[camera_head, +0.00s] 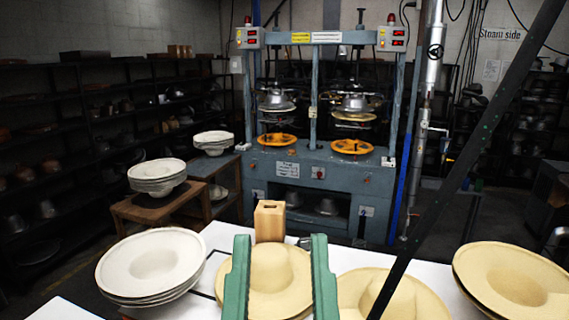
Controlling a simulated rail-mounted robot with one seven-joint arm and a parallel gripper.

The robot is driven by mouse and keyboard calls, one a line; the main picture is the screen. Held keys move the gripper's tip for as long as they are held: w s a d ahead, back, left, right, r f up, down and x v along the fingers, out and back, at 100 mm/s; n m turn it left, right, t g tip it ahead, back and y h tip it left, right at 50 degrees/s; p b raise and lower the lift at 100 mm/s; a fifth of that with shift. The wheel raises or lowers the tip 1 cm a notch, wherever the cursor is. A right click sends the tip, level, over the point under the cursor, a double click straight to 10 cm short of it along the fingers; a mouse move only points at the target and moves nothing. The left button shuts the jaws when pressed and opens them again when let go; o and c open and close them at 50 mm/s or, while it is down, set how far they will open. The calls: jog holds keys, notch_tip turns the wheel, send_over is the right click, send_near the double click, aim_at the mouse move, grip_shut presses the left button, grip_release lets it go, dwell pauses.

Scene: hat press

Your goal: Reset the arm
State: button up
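My gripper (280,245) shows at the bottom middle of the head view as two green fingers pointing away from me. The fingers stand wide apart, with nothing clearly pinched between them. A cream straw hat (270,268) with a raised crown shows between and behind the fingers, over the white table. Part of its brim is hidden by the fingers. Most of my arm is out of view.
A white hat stack (150,266) lies left on the white table (72,310). Cream hats lie right (392,298) and far right (515,282). A wooden block (269,221) stands at the back edge. A blue-grey hat press (320,190) stands beyond. A dark diagonal bar (470,150) crosses the right side.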

notch_tip(320, 180, up, 19)
jog(key=p, duration=1.5)
jog(key=shift+p, duration=0.35)
